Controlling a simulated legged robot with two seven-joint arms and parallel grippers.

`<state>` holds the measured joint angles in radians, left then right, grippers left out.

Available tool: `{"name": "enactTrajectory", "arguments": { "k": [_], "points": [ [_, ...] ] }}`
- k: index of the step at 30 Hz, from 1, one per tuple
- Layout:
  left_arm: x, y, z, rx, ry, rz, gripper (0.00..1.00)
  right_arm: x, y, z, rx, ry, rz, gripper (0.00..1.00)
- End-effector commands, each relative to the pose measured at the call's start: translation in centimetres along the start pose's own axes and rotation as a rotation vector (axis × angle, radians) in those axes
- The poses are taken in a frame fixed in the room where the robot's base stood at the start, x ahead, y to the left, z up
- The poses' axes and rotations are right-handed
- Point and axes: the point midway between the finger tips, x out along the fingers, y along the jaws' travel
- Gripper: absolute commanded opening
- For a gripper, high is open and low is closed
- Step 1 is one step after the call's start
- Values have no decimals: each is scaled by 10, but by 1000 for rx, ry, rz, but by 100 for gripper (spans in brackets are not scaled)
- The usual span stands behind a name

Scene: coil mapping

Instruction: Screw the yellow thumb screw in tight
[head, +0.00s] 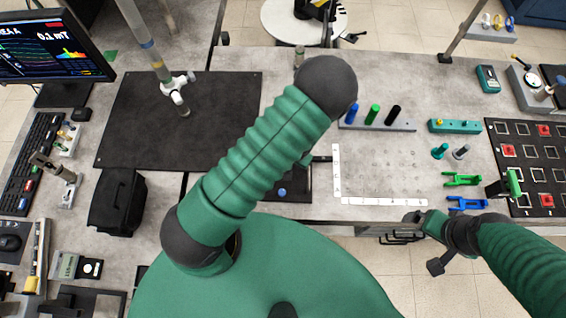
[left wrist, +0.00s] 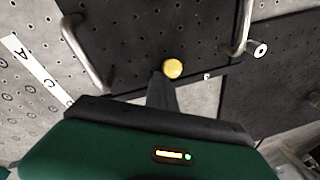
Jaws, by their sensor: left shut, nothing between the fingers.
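The yellow thumb screw (left wrist: 173,68) shows its round head in the left wrist view, at the edge of a dark perforated plate (left wrist: 140,40). My left gripper (left wrist: 163,82) is shut and empty, its fingertips right beside the screw head; whether they touch it I cannot tell. In the head view my large green left arm covers the middle, and the screw and most of the left hand are hidden. My right gripper (head: 412,217) is small at the table's front edge at the right; its fingers are too unclear to tell open from shut.
Two metal handles (left wrist: 88,52) (left wrist: 243,28) rise from the dark plates near the screw. In the head view a rack with coloured pegs (head: 376,124), blue and green brackets (head: 466,202) and a black tray with red squares (head: 532,165) stand at the right.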

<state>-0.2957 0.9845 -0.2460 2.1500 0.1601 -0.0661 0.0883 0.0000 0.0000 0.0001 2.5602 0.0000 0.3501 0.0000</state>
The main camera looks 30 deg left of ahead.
Motion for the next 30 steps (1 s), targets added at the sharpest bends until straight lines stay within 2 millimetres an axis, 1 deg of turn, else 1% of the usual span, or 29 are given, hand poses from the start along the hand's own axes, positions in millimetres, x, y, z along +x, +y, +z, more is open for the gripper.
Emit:
{"name": "enactTrajectory", "arguments": {
  "k": [1,2,5,9,12,15,18,21,26,28,29,30],
  "points": [
    [-6,2,22,13,-55,0,23,-8,0,-2,0,0,0,100],
    [-12,2,21,12,-54,0,23,-13,0,-3,0,0,0,100],
    [-40,-1,18,9,-46,-1,23,-37,0,-9,0,0,0,100],
    [-83,-3,13,5,-30,0,23,-72,0,-17,0,1,0,100],
    [-112,-3,9,6,-22,0,23,-96,0,-23,0,1,0,100],
    [-136,-3,4,5,-15,1,23,-116,0,-28,0,0,0,100],
    [-153,-3,0,3,-10,1,23,-131,0,-31,0,0,0,100],
    [-163,-3,-2,2,-6,1,23,-138,0,-33,0,0,0,100],
    [-166,-2,-2,1,-3,1,23,-140,0,-33,0,0,0,100],
    [-165,-1,-2,0,-2,3,23,-138,0,-33,0,0,0,100],
    [-164,0,-2,-2,-1,7,23,-134,0,-32,0,0,0,100],
    [-162,2,-2,-6,0,17,23,-127,0,-30,0,0,0,100]
  ]
}}
